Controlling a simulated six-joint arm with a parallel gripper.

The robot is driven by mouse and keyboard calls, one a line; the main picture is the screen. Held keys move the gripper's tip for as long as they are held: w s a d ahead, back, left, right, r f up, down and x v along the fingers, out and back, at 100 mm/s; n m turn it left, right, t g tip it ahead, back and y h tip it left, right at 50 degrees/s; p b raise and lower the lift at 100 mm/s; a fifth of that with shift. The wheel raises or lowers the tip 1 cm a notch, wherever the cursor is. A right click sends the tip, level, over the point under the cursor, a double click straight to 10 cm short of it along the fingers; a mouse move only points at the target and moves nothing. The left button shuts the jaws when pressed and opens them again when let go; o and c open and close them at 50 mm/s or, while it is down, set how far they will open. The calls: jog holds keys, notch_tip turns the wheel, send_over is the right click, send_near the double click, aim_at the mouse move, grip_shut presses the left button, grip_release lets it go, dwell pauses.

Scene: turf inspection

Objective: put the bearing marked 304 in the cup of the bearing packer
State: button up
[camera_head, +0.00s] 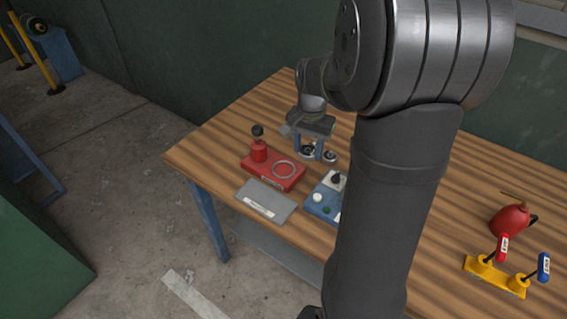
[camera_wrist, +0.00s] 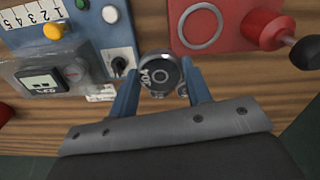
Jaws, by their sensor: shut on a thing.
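My gripper (camera_head: 309,153) is shut on a round dark bearing (camera_wrist: 160,71) with a bright rim; its white marking seems to read 304. The bearing sits between the tips of the two blue fingers in the wrist view. Whether it touches the table is unclear. The red bearing packer (camera_wrist: 239,43) stands close by, with its ring-shaped cup (camera_wrist: 199,27) empty in view. In the head view the packer (camera_head: 270,176) is left of and nearer than my gripper, its cup (camera_head: 285,169) facing up. Another bearing (camera_head: 330,156) lies just right of the fingers.
A grey plate (camera_head: 266,200) lies at the table's front edge.

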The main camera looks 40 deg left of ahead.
send_over(284, 170)
notch_tip(284, 170, down, 4)
jog(key=shift+a+f, duration=0.1)
notch_tip(284, 170, down, 4)
jog(key=shift+f, duration=0.1)
jog(key=shift+f, duration=0.1)
